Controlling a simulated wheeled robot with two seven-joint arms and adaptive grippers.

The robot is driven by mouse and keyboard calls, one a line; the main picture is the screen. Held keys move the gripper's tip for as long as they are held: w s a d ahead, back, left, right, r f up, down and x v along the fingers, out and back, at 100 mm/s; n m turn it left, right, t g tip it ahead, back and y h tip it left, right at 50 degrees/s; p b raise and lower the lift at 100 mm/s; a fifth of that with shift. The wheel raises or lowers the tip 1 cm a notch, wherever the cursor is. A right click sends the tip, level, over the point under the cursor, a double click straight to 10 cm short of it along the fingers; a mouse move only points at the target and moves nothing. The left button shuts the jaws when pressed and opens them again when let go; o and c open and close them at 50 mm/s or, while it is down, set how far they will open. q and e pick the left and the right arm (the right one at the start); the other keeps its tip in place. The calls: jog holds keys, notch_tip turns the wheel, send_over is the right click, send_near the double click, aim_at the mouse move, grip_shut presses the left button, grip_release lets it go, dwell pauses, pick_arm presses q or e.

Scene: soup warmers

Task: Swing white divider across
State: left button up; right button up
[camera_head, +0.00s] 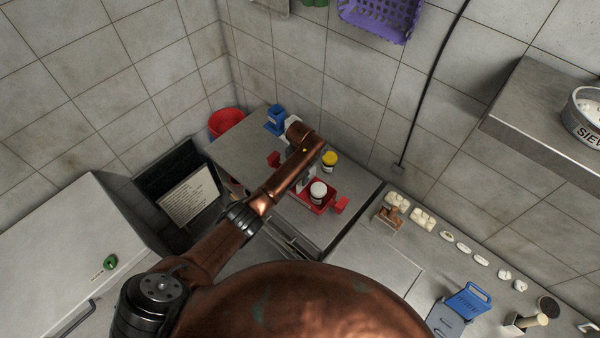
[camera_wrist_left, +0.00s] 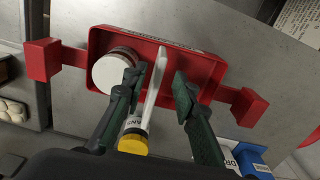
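The white divider (camera_wrist_left: 153,85) stands as a thin upright panel across the red tray (camera_wrist_left: 215,68) in the left wrist view. A jar with a white lid (camera_wrist_left: 112,72) sits in the tray to its left; the part to its right looks empty. My left gripper (camera_wrist_left: 158,80) is open, with one dark green finger on each side of the divider. A gap shows between the divider and the right finger; contact on the left side is unclear. In the head view my left arm hides most of the divider, and the red tray (camera_head: 313,205) partly shows. My right gripper is not in view.
A jar with a yellow lid (camera_head: 329,160) stands beside the tray on the wall side. A blue holder (camera_head: 275,121) stands at the counter's far corner, near a red bucket (camera_head: 226,122). A wooden stand (camera_head: 387,217) is to the right. The grey counter (camera_head: 237,150) has bare room.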

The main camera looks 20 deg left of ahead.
pick_arm(q)
jog(key=shift+r, duration=1.95)
